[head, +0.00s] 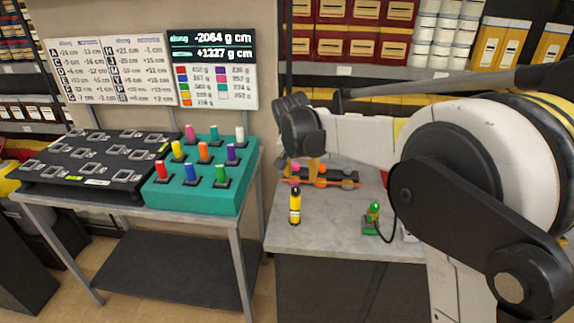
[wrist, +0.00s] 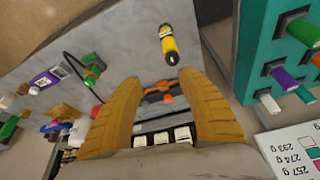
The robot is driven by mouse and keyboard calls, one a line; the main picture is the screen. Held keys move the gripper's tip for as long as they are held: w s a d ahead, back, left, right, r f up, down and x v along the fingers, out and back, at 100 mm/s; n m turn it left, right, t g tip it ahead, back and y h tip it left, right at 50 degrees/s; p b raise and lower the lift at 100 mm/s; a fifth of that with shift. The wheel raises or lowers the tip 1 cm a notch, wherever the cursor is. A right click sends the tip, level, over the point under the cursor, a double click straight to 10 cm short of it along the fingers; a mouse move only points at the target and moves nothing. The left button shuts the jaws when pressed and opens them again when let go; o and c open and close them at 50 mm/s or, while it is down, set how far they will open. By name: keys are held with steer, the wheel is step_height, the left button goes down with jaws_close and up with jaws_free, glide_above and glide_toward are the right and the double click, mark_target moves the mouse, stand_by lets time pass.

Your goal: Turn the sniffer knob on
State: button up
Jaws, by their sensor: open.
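I cannot tell for sure which part is the sniffer knob. A small green device (head: 373,218) with an orange part and a black cable stands on the grey table (head: 330,238); it also shows in the wrist view (wrist: 91,70), left of my fingers. My gripper (wrist: 158,78) is open, its two yellow fingers apart with nothing held. Beyond and between them in the wrist view lies a black and orange item (wrist: 160,93). In the head view my arm covers the table's right part.
A yellow cylinder with a black top (head: 295,207) stands on the table; it shows beyond my fingertips in the wrist view (wrist: 168,46). A purple-labelled bottle (wrist: 45,80) is at the left. A teal block (head: 190,203) with coloured pegs stands on the left table.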

mark_target(296, 188)
steer(key=x, duration=0.4)
steer(key=w+a+b+x, duration=0.1)
steer(key=x, duration=0.3)
steer(key=a+b+x, duration=0.1)
steer(key=x, duration=0.3)
steer(key=shift+w+a, duration=0.2)
steer(key=shift+r, duration=0.1)
jaws_close()
